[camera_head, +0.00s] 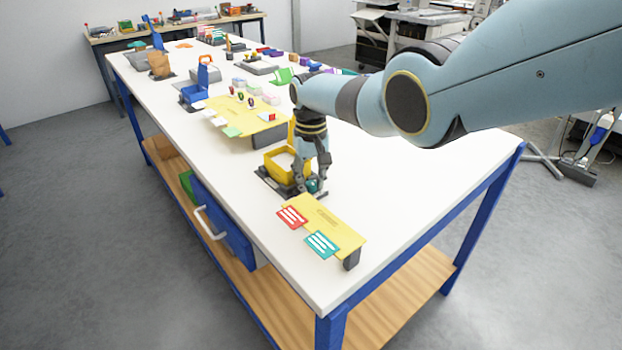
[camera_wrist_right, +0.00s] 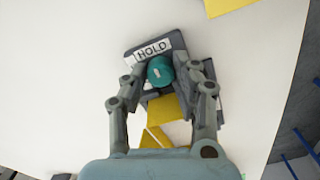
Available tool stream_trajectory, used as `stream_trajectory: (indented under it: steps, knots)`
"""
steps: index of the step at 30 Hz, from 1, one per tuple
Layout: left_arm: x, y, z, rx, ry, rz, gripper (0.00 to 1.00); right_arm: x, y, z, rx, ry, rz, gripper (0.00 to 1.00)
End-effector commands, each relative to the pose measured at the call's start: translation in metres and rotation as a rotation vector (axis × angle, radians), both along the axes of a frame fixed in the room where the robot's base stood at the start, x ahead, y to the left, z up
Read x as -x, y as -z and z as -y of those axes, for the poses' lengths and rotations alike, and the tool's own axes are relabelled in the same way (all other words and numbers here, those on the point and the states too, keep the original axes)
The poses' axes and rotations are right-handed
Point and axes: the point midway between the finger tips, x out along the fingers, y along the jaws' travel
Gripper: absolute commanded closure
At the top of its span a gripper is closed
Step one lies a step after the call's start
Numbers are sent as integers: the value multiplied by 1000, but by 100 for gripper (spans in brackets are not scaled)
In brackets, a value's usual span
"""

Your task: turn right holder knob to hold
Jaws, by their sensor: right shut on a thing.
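The right holder knob is a round teal knob with a small pale mark (camera_wrist_right: 160,71). In the right wrist view it sits on a dark grey base just below a white label reading HOLD (camera_wrist_right: 153,49). It also shows in the head view (camera_head: 312,185), at the front of the holder with the yellow tray (camera_head: 279,166). My right gripper (camera_wrist_right: 160,75) points down with its fingers on both sides of the knob, shut on it. The knob's sides are partly hidden by the fingers. My left gripper is not in view.
A yellow board (camera_head: 335,225) with red and teal cards stands near the table's front corner, close to the holder. A larger yellow board (camera_head: 245,115) lies behind. The white table top (camera_head: 420,200) is clear to the right of the holder.

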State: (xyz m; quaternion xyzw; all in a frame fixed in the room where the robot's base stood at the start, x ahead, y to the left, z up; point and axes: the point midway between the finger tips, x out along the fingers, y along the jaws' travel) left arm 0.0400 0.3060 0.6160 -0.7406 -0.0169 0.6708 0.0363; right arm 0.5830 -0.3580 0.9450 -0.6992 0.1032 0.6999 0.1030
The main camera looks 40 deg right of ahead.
Motion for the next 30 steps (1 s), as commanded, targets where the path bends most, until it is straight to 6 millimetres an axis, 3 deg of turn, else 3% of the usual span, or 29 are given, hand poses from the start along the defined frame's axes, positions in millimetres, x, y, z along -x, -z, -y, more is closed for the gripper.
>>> stream_trajectory:
  steps: [18, 19, 20, 30]
  knots:
    - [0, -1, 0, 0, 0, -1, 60, -1, 0, 0, -1, 38, 2, 100]
    - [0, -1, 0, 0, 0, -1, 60, -1, -1, 0, -1, 38, 2, 69]
    - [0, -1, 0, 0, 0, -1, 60, -1, -1, 0, -1, 38, 2, 65]
    - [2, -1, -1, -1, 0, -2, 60, -1, -2, 0, 0, 37, 2, 63]
